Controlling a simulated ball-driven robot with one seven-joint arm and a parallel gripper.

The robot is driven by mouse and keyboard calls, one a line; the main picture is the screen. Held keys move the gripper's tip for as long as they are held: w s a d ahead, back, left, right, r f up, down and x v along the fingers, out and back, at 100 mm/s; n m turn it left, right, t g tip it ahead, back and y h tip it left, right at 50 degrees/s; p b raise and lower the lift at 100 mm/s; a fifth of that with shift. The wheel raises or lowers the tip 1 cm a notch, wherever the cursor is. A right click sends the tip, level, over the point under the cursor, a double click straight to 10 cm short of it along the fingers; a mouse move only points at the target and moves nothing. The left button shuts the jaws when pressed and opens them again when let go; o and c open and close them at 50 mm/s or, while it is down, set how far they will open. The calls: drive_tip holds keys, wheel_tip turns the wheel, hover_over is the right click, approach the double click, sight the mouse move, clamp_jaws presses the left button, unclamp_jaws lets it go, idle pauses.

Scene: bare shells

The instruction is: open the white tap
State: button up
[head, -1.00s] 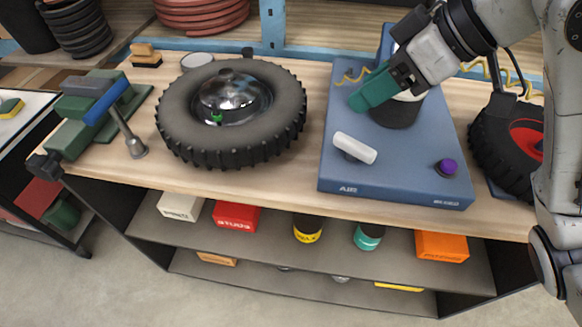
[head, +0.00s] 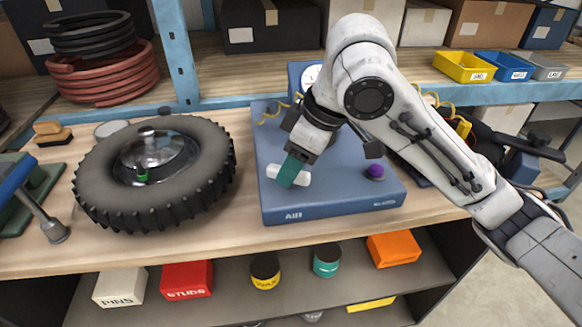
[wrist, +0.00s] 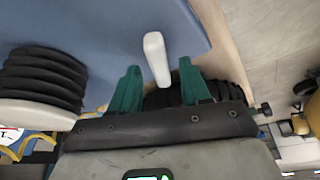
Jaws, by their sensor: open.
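The white tap (head: 272,172) is a white bar-shaped handle on the front left of the blue box (head: 330,207) marked AIR. My gripper (head: 289,172) is over it, its green fingers hiding the handle's middle in the head view. In the wrist view the tap (wrist: 156,55) stands lengthwise, its lower end between the two spread fingers of my gripper (wrist: 157,70). The fingers are open, with a gap on each side of the handle. The handle lies roughly left to right in the head view, slightly tilted.
A purple knob (head: 375,171) sits on the box to the tap's right. A large tyre (head: 105,203) with a shiny hub lies on the bench to the left. A gauge (head: 311,77) stands at the back. Bench shows bare between tyre and box.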

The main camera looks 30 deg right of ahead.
drive_tip(key=shift+w+a+f, duration=0.15)
drive_tip(key=shift+f, duration=0.4)
clamp_jaws()
